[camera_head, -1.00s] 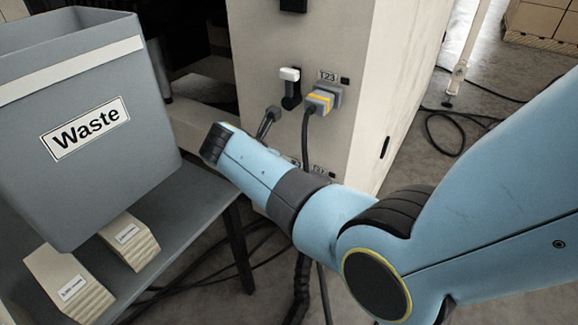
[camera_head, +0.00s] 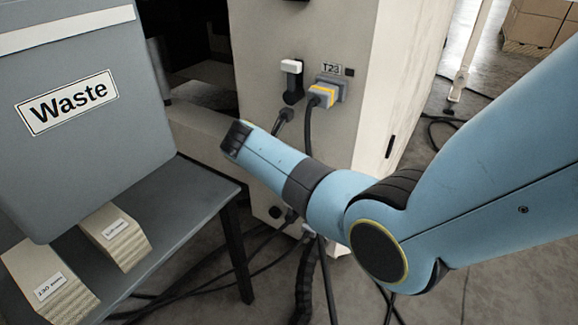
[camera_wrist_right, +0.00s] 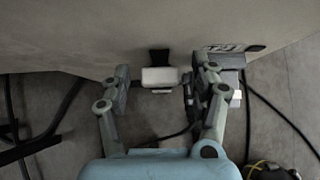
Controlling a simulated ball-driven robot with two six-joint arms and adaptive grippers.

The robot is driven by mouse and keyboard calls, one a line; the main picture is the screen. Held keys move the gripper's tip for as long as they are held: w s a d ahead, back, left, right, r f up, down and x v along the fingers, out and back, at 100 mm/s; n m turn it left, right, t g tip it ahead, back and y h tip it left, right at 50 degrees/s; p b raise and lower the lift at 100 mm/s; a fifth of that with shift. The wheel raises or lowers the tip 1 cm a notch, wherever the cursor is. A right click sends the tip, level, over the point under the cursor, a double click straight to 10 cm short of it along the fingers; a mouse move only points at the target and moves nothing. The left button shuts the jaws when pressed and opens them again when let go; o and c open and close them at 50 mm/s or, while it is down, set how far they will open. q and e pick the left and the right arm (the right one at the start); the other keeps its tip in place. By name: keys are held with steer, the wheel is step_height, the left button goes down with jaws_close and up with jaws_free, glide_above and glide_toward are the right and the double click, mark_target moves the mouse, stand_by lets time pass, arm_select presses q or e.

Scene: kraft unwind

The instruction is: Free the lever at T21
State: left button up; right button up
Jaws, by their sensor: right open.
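In the right wrist view my right gripper (camera_wrist_right: 163,82) is open, with its two fingers apart on either side of a white lever handle (camera_wrist_right: 160,76). A black mount (camera_wrist_right: 159,57) joins that handle to the cabinet. Contact cannot be told. The label beside it (camera_wrist_right: 222,48) is too blurred to read surely. In the head view my right arm (camera_head: 330,200) crosses the cabinet front, and its gripper is hidden. A white-tipped lever (camera_head: 291,67) shows under no cover beside the T23 label (camera_head: 331,69). No T21 label is readable. My left gripper is not in view.
A plug with a yellow band (camera_head: 322,95) sits by T23, its cable hanging down. A grey plug (camera_wrist_right: 230,78) is close to the right finger. The Waste bin (camera_head: 80,150) stands on a grey table (camera_head: 190,190) at left. Cables lie on the floor.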

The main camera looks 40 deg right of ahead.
jaws_close()
stand_by(0.4)
steer(key=shift+w, duration=0.1)
steer(key=shift+w+a+n+g+h, duration=0.3)
steer(key=shift+w+g+h, duration=0.1)
steer(key=shift+w+g, duration=0.25)
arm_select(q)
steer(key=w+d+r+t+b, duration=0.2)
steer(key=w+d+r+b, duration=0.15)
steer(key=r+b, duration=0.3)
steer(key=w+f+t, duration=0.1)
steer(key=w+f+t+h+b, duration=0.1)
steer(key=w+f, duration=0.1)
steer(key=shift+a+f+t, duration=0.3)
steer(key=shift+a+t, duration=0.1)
arm_select(e)
steer(key=w+g, duration=0.1)
steer(key=w+f+n+g+h, duration=0.1)
steer(key=w+a+n+g, duration=0.1)
steer(key=g, duration=0.1)
steer(key=shift+a+f+h, duration=0.1)
steer(key=shift+f+h, duration=0.15)
steer(key=shift+h, duration=0.15)
